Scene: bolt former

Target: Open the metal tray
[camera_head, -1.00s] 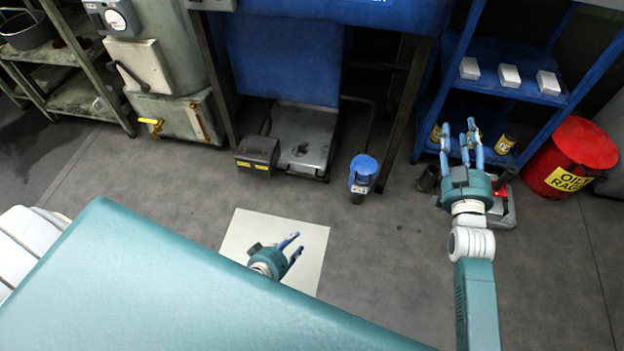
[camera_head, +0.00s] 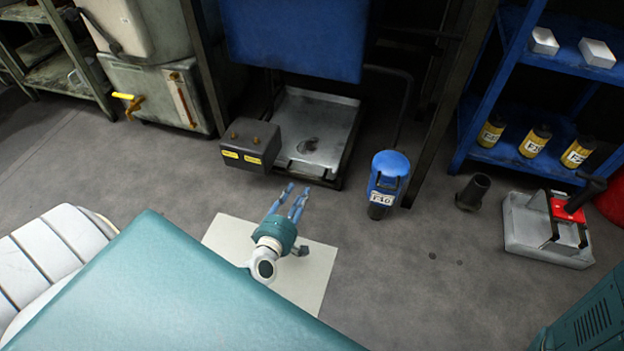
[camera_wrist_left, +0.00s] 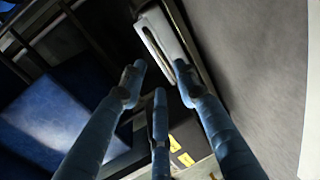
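The metal tray (camera_head: 318,128) is a flat, grey, stained pan low at the floor, below the blue panel in the head view. My left gripper (camera_head: 289,196) is in front of the tray's near edge, and its blue fingers point toward it. The fingers are spread and empty. In the left wrist view the fingers of my left gripper (camera_wrist_left: 156,85) stand apart, with a pale grey metal piece (camera_wrist_left: 168,42) beyond them; I cannot tell whether it is part of the tray. My right gripper is outside the view.
A dark box with yellow labels (camera_head: 250,145) stands left of the tray. A blue-topped container (camera_head: 387,180) stands right of it. A white sheet (camera_head: 312,290) lies on the floor under my left gripper. A blue shelf (camera_head: 500,85) stands at the right.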

